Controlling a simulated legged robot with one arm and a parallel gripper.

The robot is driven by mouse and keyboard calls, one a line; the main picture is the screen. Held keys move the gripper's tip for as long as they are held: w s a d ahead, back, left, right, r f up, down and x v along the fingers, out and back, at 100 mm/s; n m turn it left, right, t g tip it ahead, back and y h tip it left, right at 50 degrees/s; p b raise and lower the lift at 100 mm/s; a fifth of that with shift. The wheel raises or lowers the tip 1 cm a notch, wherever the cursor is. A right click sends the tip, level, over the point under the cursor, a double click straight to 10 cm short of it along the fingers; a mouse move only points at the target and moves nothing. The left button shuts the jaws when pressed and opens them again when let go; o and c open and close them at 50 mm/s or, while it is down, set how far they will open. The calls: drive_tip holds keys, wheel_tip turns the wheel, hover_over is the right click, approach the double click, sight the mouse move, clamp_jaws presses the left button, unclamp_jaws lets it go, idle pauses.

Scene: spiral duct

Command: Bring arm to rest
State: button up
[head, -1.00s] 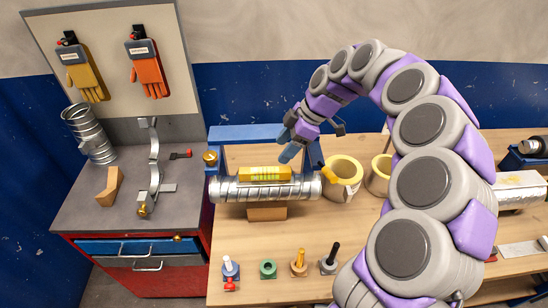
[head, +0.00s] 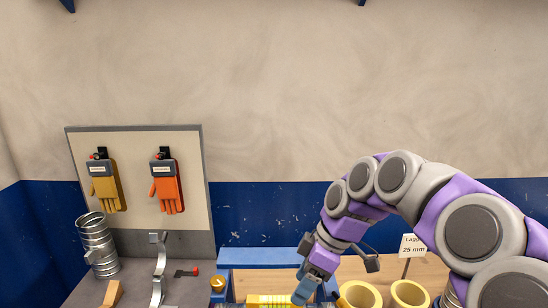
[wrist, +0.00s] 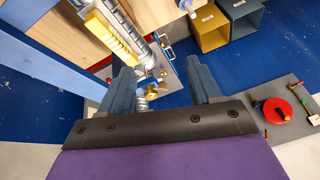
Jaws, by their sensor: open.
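My arm is purple and grey and arches in from the right in the head view. My gripper (head: 306,288) hangs from it, pointing down, at the lower middle of that view. In the wrist view my gripper (wrist: 160,90) has its two blue-grey fingers spread apart with nothing between them. The yellow level (head: 270,300) shows at the bottom edge of the head view, just left of the gripper. In the wrist view the level (wrist: 112,38) lies along the silver spiral duct (wrist: 130,22), beyond the left finger. Contact with either is not visible.
A board with a yellow glove (head: 104,186) and an orange glove (head: 166,187) stands at the left. Two yellow rings (head: 360,294) sit right of the gripper. A blue bench frame (head: 265,256) is behind. Yellow and grey bins (wrist: 209,28) stand on the blue floor.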

drive_tip(key=s+d+f+m+h, duration=0.1)
drive_tip(key=s+f+m, duration=0.3)
drive_tip(key=s, duration=0.5)
drive_tip(key=s+d+f+m+h+b, duration=0.1)
drive_tip(key=s+d+f+m+h, duration=0.1)
drive_tip(key=s+m, duration=0.4)
drive_tip(key=s+d+f+m+g+h, duration=0.1)
drive_tip(key=s+d+f+m, duration=0.3)
drive_tip(key=s, duration=0.9)
drive_tip(key=shift+d+f+m+h+b, duration=0.25)
drive_tip(key=shift+f+m+h+b, duration=0.2)
drive_tip(key=shift+f, duration=0.35)
